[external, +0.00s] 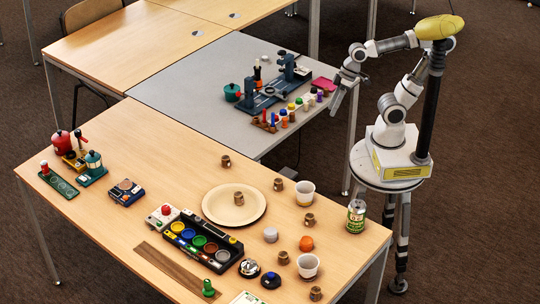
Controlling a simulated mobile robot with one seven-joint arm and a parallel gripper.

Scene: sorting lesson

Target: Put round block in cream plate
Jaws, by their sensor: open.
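The cream plate (214,209) lies on the wooden table, with a small brown block (239,198) on it. Several similar small brown blocks stand around it, one behind (226,161) and one to its right (278,184). A grey round piece (270,235) and an orange round piece (306,243) lie to the plate's front right. I cannot tell which of these is the round block. My gripper (335,106) hangs open at the right edge of the grey table, far from the plate. It looks empty, and its fingers are small in this view.
Two white cups (305,193) (308,266) and a green can (356,215) stand right of the plate. A black paint tray (203,242) is in front of it. The grey table (185,80) holds a blue device (275,91) and coloured pegs. Bare wood lies left of the plate.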

